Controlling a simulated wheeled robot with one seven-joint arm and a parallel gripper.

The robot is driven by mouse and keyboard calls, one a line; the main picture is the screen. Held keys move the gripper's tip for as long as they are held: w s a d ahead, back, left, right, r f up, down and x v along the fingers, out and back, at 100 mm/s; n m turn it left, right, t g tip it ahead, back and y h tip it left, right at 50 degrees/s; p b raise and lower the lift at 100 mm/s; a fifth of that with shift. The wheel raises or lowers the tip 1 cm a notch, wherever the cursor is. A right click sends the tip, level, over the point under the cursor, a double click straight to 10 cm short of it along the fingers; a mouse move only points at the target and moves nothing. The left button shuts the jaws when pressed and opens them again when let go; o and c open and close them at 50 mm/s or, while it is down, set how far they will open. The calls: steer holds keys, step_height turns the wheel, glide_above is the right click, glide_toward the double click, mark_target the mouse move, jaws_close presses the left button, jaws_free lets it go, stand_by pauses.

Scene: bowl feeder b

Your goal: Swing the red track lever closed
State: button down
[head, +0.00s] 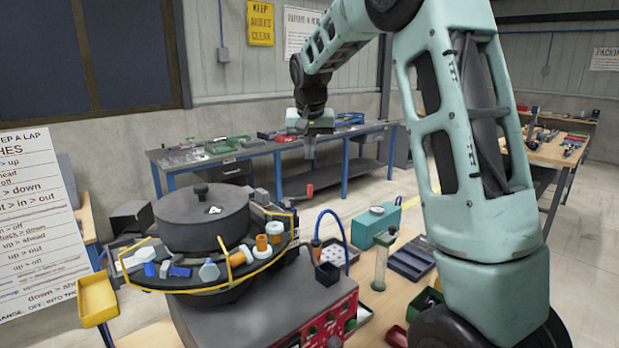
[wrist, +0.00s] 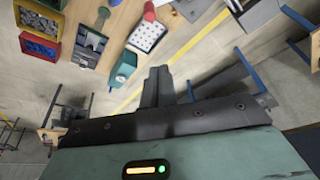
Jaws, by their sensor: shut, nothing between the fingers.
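A small red handle (head: 310,190), which looks like the track lever, stands at the right side of the bowl feeder (head: 203,216). Its pivot is partly hidden, and I cannot tell how far it is swung. My gripper (head: 310,155) hangs above and behind it in the head view, pointing down, apart from it and empty. In the wrist view the fingers (wrist: 157,75) are together with nothing between them. A red piece (wrist: 149,10) shows at the top edge there, cut off; it may be the lever.
The feeder's yellow-edged track (head: 238,258) carries several parts. A blue-legged bench (head: 254,150) is behind. Air around my gripper is clear.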

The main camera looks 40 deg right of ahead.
step_height(320, 180, down, 8)
steer(key=s+a+p, duration=0.1)
steer(key=p, duration=0.3)
steer(key=shift+r, duration=0.25)
steer(key=shift+s, duration=0.1)
steer(key=shift+s+a+f+m+g+b, duration=0.15)
steer(key=shift+s+a+m+b, duration=0.1)
steer(key=shift+m+b, duration=0.35)
steer(key=shift+s+a+m+g+b, duration=0.15)
steer(key=shift+s+m+b, duration=0.1)
steer(key=shift+m+b, duration=0.3)
steer(key=s+a+m+g, duration=0.1)
steer(key=m, duration=0.2)
steer(key=s+a+m+g+b, duration=0.1)
steer(key=a+m, duration=0.1)
steer(key=m, duration=0.1)
steer(key=s+a+m+h, duration=0.1)
steer(key=m, duration=0.2)
steer(key=shift+a+r+g+b, duration=0.2)
steer(key=shift+g+b, duration=0.1)
steer(key=shift+g, duration=0.1)
steer(key=shift+a, duration=0.15)
